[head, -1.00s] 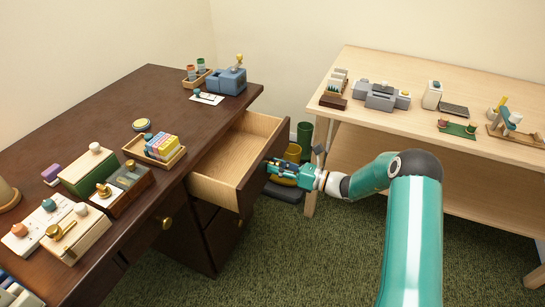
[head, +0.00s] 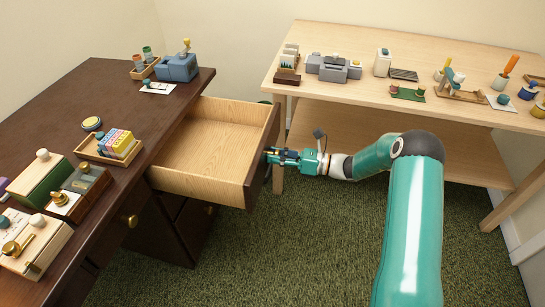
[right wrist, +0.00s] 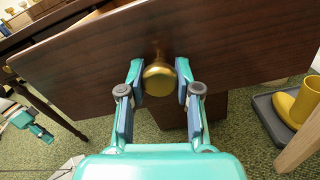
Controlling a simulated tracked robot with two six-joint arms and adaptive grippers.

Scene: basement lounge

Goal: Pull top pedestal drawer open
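The top pedestal drawer (head: 205,150) of the dark desk stands far out, its pale wooden inside empty. Its dark front (right wrist: 220,50) fills much of the right wrist view, with a round brass knob (right wrist: 158,78) on it. My right gripper (right wrist: 160,82) has one finger on each side of the knob and is closed on it. In the head view the right gripper (head: 270,156) is at the drawer front, which hides the knob there. A small teal part, apparently my left gripper (right wrist: 30,122), shows at the left of the right wrist view; its fingers are unclear.
The dark desk (head: 75,110) carries several boxes and trays. A light wooden table (head: 440,60) with small items stands at the back right. A yellow boot (right wrist: 300,105) sits on a grey tray near a table leg. Green carpet (head: 270,250) in front is clear.

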